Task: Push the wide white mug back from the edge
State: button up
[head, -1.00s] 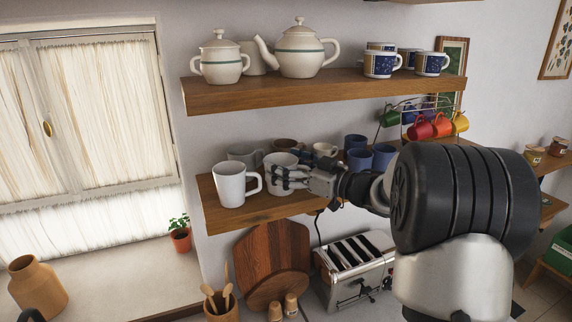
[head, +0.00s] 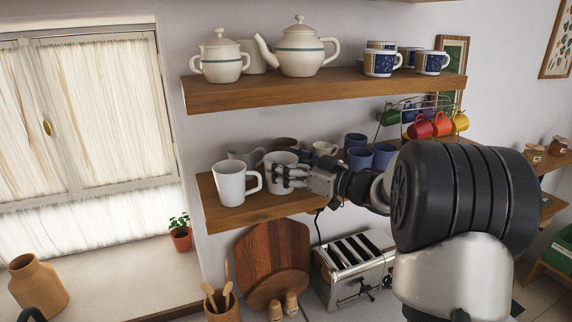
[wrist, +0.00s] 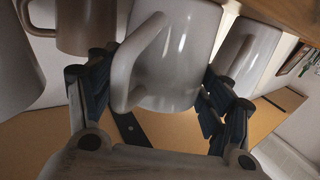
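A wide white mug (head: 277,184) stands toward the front of the middle shelf (head: 256,211), right of a taller white mug (head: 229,186). I take the wide one as the task's mug. My gripper (head: 286,174) reaches it from the right, and its dark fingers cover part of the mug's right side. In the wrist view, the mug (wrist: 185,65) is between the spread fingers of my gripper (wrist: 155,95), with its handle toward the camera. The fingers are apart; whether one touches the mug is unclear.
A grey mug (head: 244,152) and brown mug (head: 287,143) are close behind. Blue mugs (head: 360,158) stand to the right. The upper shelf (head: 320,90), holding teapots, hangs above. A toaster (head: 352,270) and cutting board (head: 275,262) are below.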

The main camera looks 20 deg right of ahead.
jog(key=o, duration=0.4)
jog(key=shift+c, duration=0.2)
jog(key=shift+s, duration=0.1)
jog(key=v, duration=1.2)
